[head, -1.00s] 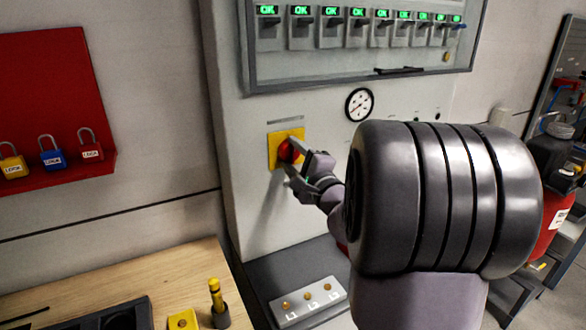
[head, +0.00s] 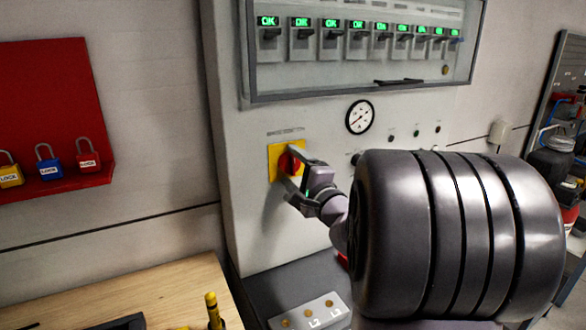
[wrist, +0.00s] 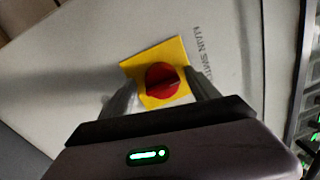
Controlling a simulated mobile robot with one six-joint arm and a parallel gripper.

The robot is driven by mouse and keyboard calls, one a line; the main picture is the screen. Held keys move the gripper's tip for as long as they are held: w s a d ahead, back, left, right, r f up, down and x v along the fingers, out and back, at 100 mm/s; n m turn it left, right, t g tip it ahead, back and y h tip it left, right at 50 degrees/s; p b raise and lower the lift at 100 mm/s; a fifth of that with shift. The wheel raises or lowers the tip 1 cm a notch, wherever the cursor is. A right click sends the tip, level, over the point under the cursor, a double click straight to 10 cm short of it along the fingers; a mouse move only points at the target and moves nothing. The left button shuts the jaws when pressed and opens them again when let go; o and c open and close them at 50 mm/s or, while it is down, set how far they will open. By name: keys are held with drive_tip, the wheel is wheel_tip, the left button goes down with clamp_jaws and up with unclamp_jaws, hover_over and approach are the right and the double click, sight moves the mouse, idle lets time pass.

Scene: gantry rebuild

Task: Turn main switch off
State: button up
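The main switch is a red rotary knob (head: 289,162) on a yellow plate (head: 273,160), set in the grey cabinet front. My gripper (head: 288,176) is in front of it, one finger at the knob's upper right and the other below it. In the wrist view the red knob (wrist: 163,80) lies between my two spread fingers (wrist: 163,93), and yellow plate shows on both sides of it. The fingers look apart from the knob. Part of the knob is hidden by a finger in the head view. A dark line crosses the knob's face; its exact setting is hard to tell.
Above is a windowed panel (head: 360,92) with a row of breakers, their displays green with OK. A round gauge (head: 360,117) is right of the switch. A red board (head: 60,110) with padlocks hangs left. A wooden bench (head: 150,285) stands below left.

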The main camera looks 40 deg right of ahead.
drive_tip(key=b+v, duration=0.1)
drive_tip(key=v, duration=1.6)
drive_tip(key=shift+s+b, duration=0.2)
drive_tip(key=shift+b, duration=0.1)
drive_tip(key=shift+a, duration=0.1)
